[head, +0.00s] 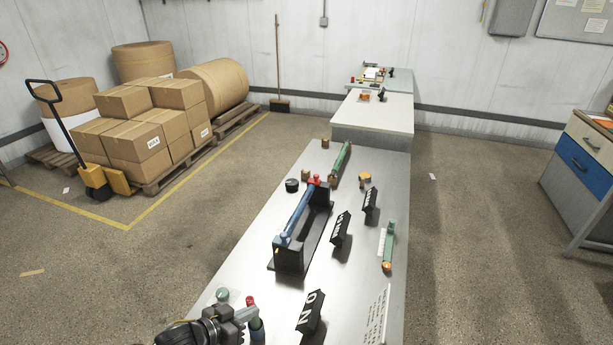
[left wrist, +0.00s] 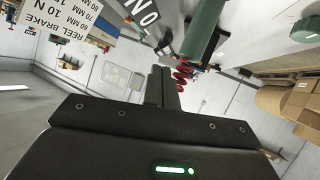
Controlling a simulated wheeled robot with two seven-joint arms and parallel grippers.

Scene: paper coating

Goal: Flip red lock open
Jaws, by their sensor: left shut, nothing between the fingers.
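A black stand (head: 290,258) with a blue bar (head: 299,213) along its top stands on the table. A red piece (head: 315,179) sits at the bar's far end. Another small red piece (head: 250,301) shows near the bottom edge, close to a dark green cylinder (head: 257,326). I cannot tell which red piece is the lock. My left gripper (head: 245,313) is at the bottom of the head view, beside this near red piece. In the left wrist view its fingers (left wrist: 161,84) are shut and empty, with red parts (left wrist: 182,77) and a green cylinder (left wrist: 204,28) just beyond. Contact is unclear.
The long grey table (head: 235,268) also carries black signs (head: 340,229), a green roller (head: 341,164), a green piece (head: 388,245) and a black round part (head: 292,185). Another table (head: 371,115) stands behind.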

